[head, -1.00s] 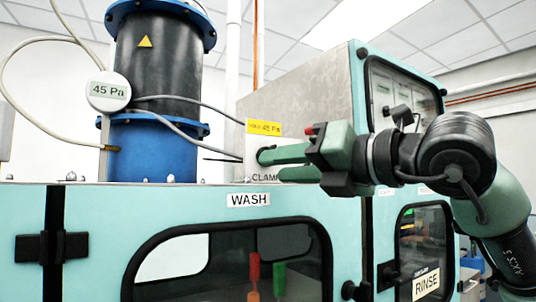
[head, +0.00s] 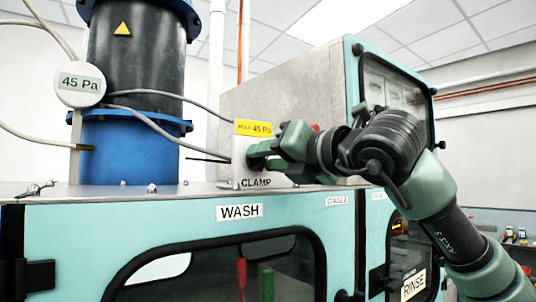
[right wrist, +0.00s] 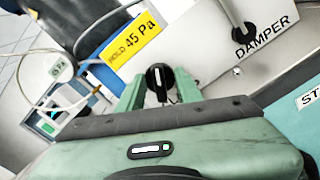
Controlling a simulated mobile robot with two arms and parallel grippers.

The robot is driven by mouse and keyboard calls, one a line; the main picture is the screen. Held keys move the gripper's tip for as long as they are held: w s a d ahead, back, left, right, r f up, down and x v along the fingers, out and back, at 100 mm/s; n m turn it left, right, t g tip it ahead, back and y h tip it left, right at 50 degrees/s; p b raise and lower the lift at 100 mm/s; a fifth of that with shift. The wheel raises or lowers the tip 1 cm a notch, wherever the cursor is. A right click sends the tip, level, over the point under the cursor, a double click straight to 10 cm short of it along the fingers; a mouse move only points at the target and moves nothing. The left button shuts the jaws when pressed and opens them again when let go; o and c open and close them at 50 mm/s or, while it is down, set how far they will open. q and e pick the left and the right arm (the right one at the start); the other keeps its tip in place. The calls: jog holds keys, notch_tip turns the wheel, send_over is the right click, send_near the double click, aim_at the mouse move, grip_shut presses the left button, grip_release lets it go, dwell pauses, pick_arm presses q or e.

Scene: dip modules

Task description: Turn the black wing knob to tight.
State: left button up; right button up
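The black wing knob (right wrist: 158,78) shows in the right wrist view, a round dark knob with a white mark, on a pale panel below a yellow "HOLD 45 Pa" label (right wrist: 133,38). My right gripper (right wrist: 159,88) has its two green fingers apart, one on each side of the knob. I cannot tell whether they touch it. In the head view my right gripper (head: 262,155) reaches the panel from the right, above the "CLAMP" lettering (head: 256,184), and largely hides the knob. A round gauge (head: 80,84) reads 45 Pa. My left gripper is not in view.
A black lever (right wrist: 246,28) stands beside the "DAMPER" lettering. A blue and black cylinder (head: 130,90) with grey cables stands left of the panel. The teal wash cabinet (head: 180,245) lies below, with small metal fasteners (head: 38,188) on top. A grey box (head: 290,95) stands behind.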

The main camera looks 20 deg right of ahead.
jog(key=shift+s+d, duration=0.1)
jog(key=shift+s, duration=0.05)
grip_shut()
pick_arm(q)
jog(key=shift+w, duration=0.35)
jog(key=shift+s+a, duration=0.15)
